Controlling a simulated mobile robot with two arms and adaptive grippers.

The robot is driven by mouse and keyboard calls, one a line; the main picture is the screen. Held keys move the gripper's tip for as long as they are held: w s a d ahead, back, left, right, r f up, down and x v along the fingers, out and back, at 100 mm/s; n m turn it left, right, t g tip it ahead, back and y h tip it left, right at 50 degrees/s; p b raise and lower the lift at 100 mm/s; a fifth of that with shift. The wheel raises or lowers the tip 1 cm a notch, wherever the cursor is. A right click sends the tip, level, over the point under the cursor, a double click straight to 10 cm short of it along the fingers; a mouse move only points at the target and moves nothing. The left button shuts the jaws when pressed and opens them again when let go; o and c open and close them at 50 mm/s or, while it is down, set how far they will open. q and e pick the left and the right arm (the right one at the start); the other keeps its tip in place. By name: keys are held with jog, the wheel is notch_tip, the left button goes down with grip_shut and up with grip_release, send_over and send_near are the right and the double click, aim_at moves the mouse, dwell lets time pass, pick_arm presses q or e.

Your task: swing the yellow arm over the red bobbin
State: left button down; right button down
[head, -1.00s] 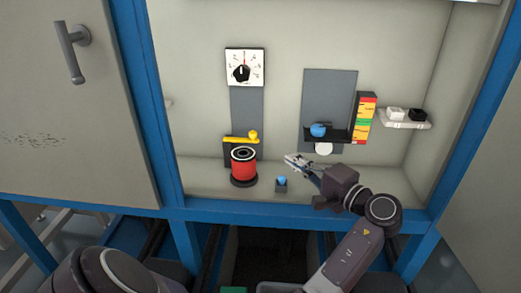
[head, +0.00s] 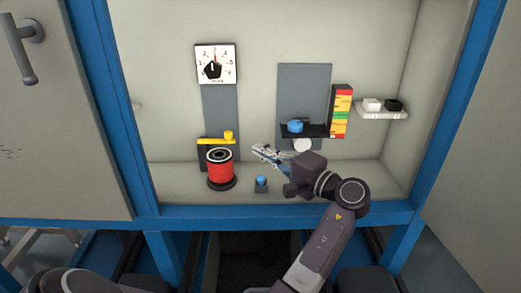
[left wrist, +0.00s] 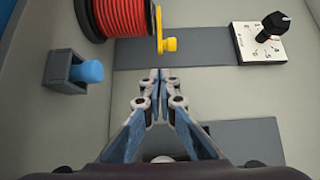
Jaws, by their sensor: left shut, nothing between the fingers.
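The red bobbin (head: 220,172) stands upright on a dark round base on the cabinet floor. The yellow arm (head: 210,141) lies level just above and behind it, with a round yellow knob (head: 228,134) at its right end. In the left wrist view the bobbin (left wrist: 118,15) is at the top, beside the yellow arm (left wrist: 158,28) and its knob (left wrist: 171,44). My left gripper (head: 257,150) is shut and empty, right of the knob and apart from it. Its closed fingertips (left wrist: 154,76) point toward the knob in the wrist view. My right gripper is not in view.
A blue button (head: 261,181) on a small dark block stands right of the bobbin. A dial (head: 215,64) is on the back wall above. A dark shelf (head: 318,131) holding a blue knob (head: 296,126) is right, beside a coloured scale (head: 341,112). A white switch ledge (head: 383,112) is farther right.

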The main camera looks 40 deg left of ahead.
pick_arm(q)
jog(key=a, duration=0.7)
jog(key=shift+w+a, duration=0.25)
jog(key=shift+w, duration=0.1)
